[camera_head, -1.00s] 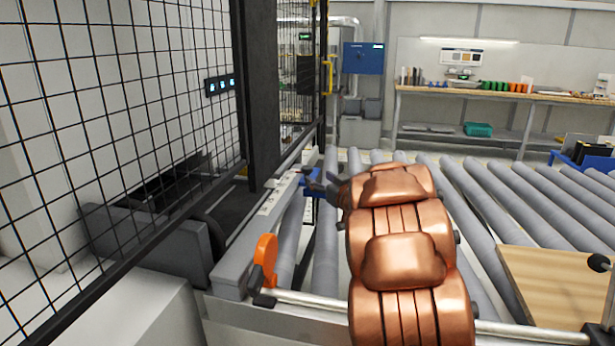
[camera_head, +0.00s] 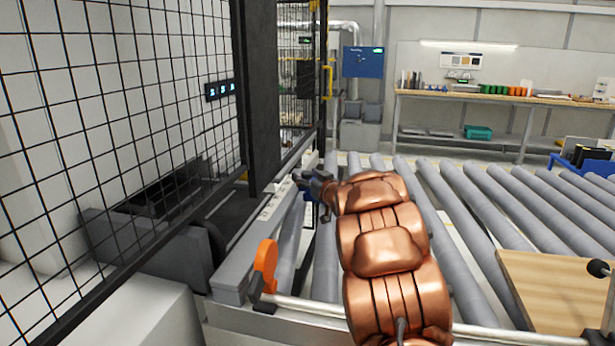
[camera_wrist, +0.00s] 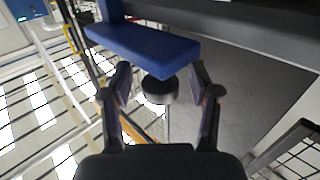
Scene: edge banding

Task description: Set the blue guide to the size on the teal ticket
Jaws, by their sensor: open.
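In the wrist view the blue guide (camera_wrist: 150,48) is a flat blue block, with a dark round knob (camera_wrist: 159,90) under its near end. My open gripper (camera_wrist: 160,82) has one finger on each side of the knob; I cannot tell whether either touches it. In the head view my gripper (camera_head: 312,182) is at the scale rail (camera_head: 278,204), beside the dark fence post, and hides most of the blue guide. The teal ticket cannot be made out. A small display (camera_head: 220,90) with lit teal characters hangs on the mesh; its digits are too small to read surely.
An orange stop (camera_head: 264,266) stands at the near end of the rail. Black mesh fencing (camera_head: 110,120) runs along the left. Grey rollers (camera_head: 480,200) fill the right, with a wooden panel (camera_head: 560,290) at the near right. A workbench (camera_head: 500,96) stands at the back.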

